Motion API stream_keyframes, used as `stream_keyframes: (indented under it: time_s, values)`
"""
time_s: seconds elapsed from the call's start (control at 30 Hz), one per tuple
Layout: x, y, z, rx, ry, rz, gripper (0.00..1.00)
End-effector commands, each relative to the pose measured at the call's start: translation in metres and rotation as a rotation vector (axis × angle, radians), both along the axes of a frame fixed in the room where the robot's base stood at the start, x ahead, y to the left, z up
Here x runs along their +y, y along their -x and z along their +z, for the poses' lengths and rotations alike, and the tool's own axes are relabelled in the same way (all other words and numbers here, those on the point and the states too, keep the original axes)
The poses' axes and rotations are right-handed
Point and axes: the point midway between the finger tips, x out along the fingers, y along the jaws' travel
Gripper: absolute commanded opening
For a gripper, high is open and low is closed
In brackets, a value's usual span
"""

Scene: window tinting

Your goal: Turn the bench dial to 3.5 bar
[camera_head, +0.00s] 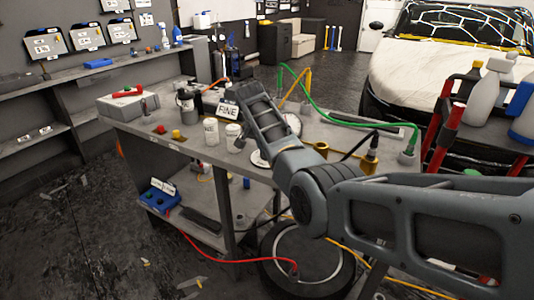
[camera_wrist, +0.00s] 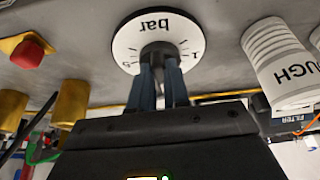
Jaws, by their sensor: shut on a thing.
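The round white bench dial (camera_wrist: 126,50) shows in the wrist view at the top centre, with "bar" upside down in the picture. A dark knob (camera_wrist: 157,48) stands at its middle. My gripper (camera_wrist: 160,66) comes up from below, its two blue-grey fingers shut on the knob from both sides. Scale figures show at the dial's left and right edges; no pointer can be made out. My fingertips cannot be made out there.
A white cup marked "ROUGH" (camera_wrist: 285,65) stands right of the dial in the wrist view. A red button on a yellow base (camera_wrist: 28,50) and brass cylinders (camera_wrist: 69,103) lie to the left. A green hose (camera_head: 330,112) crosses the bench (camera_head: 190,150) in the head view.

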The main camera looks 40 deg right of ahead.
Motion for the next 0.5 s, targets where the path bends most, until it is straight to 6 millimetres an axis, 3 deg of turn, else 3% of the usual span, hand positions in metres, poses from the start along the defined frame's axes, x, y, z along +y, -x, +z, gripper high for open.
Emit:
stream_keyframes:
  time_s: [0.5]
  values:
    - [0.0015, -0.0063, -0.0024, -0.002, -0.002, -0.337, 0.00]
